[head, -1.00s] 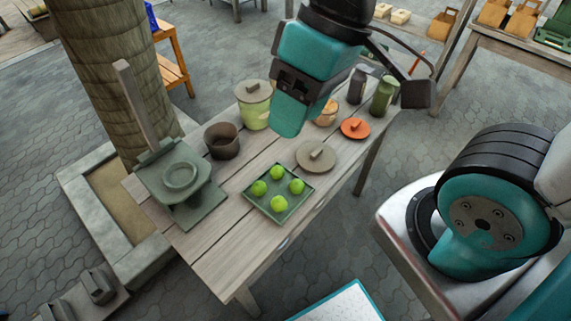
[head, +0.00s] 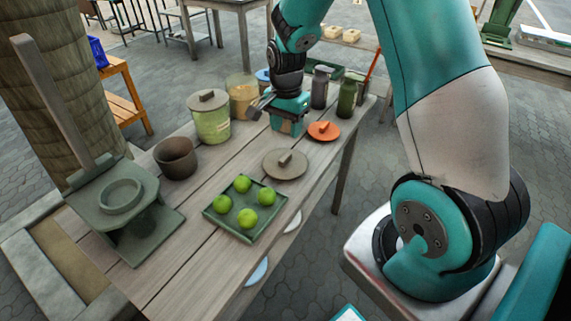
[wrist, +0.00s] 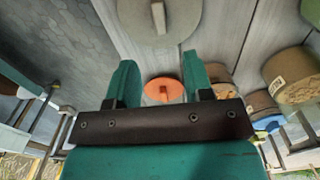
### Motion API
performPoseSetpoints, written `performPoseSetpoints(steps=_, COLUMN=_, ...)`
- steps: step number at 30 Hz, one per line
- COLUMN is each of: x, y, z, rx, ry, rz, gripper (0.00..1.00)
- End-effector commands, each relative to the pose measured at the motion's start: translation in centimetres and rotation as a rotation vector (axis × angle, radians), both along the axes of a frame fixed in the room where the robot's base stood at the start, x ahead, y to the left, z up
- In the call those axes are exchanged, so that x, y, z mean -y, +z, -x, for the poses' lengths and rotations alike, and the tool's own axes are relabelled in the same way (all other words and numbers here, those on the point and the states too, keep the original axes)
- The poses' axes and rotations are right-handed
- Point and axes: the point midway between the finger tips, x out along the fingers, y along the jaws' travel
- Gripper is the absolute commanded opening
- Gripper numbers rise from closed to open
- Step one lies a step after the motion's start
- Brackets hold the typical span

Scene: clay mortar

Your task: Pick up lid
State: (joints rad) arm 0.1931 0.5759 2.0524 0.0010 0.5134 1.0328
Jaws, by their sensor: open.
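An orange lid (head: 324,131) with a small bar handle lies flat on the wooden table, right of my gripper. A larger grey-brown lid (head: 285,164) with a bar handle lies nearer the front. My gripper (head: 288,127) points down over the table beside the orange lid, apart from it; its tips are partly hidden in the head view. In the wrist view my gripper (wrist: 160,65) is open and empty. The orange lid (wrist: 164,90) appears between its fingers, and the grey-brown lid (wrist: 158,14) lies beyond them.
A lidded green jar (head: 211,119), an amber jar (head: 243,98) and a brown pot (head: 176,158) stand left of my gripper. Dark and green bottles (head: 347,98) stand close on its right. A green tray (head: 268,232) with several green fruits lies in front.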

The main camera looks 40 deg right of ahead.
Motion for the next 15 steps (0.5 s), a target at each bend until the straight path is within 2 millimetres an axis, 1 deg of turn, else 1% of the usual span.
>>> performPoseSetpoints(steps=1, x=-0.1, y=-1.2, z=0.1, rx=-0.006, ry=0.001, rz=-0.001, gripper=0.47)
performPoseSetpoints(steps=4, x=-0.1, y=-3.0, z=0.1, rx=-0.005, ry=0.002, rz=-0.001, gripper=0.47)
performPoseSetpoints(steps=6, x=-0.1, y=-3.8, z=0.0, rx=-0.003, ry=0.003, rz=-0.001, gripper=0.47)
performPoseSetpoints(steps=11, x=-0.2, y=-4.8, z=0.0, rx=-0.001, ry=0.004, rz=-0.001, gripper=0.47)
performPoseSetpoints(steps=15, x=-0.5, y=-6.5, z=0.1, rx=-0.005, ry=0.004, rz=-0.001, gripper=0.47)
